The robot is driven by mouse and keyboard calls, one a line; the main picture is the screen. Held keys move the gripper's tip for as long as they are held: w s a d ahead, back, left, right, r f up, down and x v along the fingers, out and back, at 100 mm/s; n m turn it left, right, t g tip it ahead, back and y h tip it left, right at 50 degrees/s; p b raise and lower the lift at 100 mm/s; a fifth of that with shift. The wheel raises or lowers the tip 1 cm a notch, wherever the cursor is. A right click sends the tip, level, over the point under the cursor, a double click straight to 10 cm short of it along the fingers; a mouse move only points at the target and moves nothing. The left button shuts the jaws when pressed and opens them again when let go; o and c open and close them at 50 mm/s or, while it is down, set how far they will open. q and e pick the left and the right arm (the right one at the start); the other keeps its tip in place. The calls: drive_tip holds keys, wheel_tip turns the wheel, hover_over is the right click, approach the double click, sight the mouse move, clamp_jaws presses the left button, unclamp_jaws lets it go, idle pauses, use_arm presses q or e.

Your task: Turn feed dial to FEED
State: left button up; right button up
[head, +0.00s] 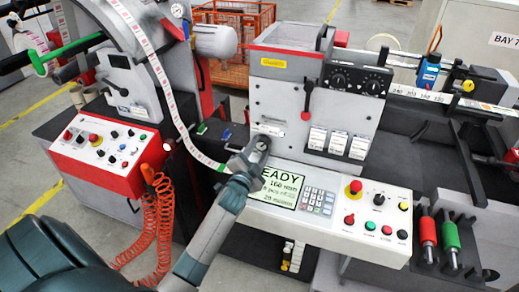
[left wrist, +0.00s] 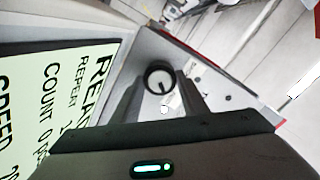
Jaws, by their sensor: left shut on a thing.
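My left gripper (head: 258,150) reaches in from the left to the grey machine's front plate, just above the display. It is shut on a small round black dial (left wrist: 159,77), which I take to be the feed dial. In the left wrist view the dial has a pale rim and a light pointer mark, and it sits between my two fingertips (left wrist: 160,90). In the head view my gripper partly covers the dial. The lettering around it is too small to read. My right gripper is not in view.
The display (head: 281,190) reads READY, with a keypad (head: 318,201) beside it. A white button panel (head: 375,220) lies to the right. A red lever (head: 308,97) stands above right of my gripper. The label web (head: 165,85) runs close on the left.

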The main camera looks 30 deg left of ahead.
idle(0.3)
use_arm(q)
drive_tip(key=o, duration=1.1)
drive_tip(key=shift+b+v, duration=0.35)
drive_tip(key=shift+v, duration=0.55)
drive_tip(key=b+v, duration=0.4)
drive_tip(key=v, duration=1)
drive_tip(key=shift+s+f, duration=0.15)
drive_tip(key=shift+s, duration=0.1)
drive_tip(key=shift+s+d, duration=0.1)
drive_tip(key=shift+s, duration=0.5)
